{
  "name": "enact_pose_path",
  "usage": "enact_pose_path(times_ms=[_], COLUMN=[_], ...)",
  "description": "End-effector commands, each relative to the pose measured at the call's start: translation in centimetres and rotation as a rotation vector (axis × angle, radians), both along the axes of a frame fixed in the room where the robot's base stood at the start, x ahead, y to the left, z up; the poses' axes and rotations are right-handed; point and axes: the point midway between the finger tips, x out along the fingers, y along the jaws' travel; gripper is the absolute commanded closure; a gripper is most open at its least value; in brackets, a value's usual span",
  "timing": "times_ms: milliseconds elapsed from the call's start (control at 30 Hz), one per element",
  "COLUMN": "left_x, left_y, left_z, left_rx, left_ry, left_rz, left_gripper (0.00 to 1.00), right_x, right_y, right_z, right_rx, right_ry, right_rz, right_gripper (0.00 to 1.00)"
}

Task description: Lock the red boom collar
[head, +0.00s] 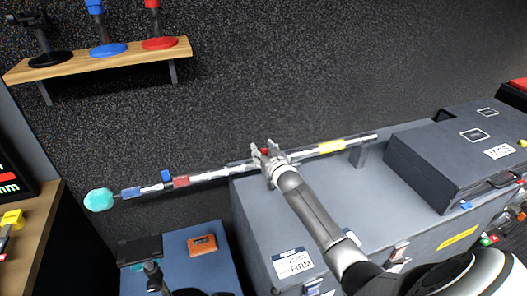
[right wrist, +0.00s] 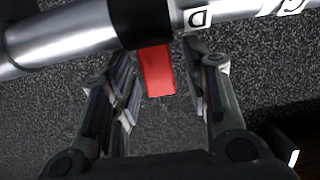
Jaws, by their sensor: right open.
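The silver boom pole (head: 215,175) runs from a teal foam tip (head: 99,200) at left to its upper right end over the grey case. The red lever (head: 266,151) of the boom collar shows at my right gripper in the head view. In the right wrist view this red lever (right wrist: 157,70) hangs down from a black collar (right wrist: 140,20) around the pole. My right gripper (head: 264,147) is open, with one finger on each side of the lever and visible gaps between. A blue lever (head: 165,175) stands farther left on the pole. My left gripper cannot be made out.
The grey case (head: 265,215) and a dark case (head: 440,165) fill the right side. A blue-topped box (head: 205,265) holds an orange item (head: 202,244). A wooden shelf (head: 120,59) with stands is on the wall. The wall behind the pole is clear.

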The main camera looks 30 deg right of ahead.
Motion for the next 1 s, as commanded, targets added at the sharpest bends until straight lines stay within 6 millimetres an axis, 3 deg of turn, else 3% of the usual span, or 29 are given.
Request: enact_pose_path(times_ms=[367,1000], left_x=[0.0,-0.1], left_y=[0.1,0.0], left_z=[0.0,0.0], left_rx=[0.001,0.0], left_ry=[0.001,0.001], left_rz=[0.001,0.001], left_gripper=[0.57,0.57], right_x=[-1.2,-9.9], right_y=[0.3,2.4], right_z=[0.2,2.1], right_rx=[0.0,0.0], right_ry=[-0.001,0.001], right_rz=[0.001,0.001], right_gripper=[0.57,0.57])
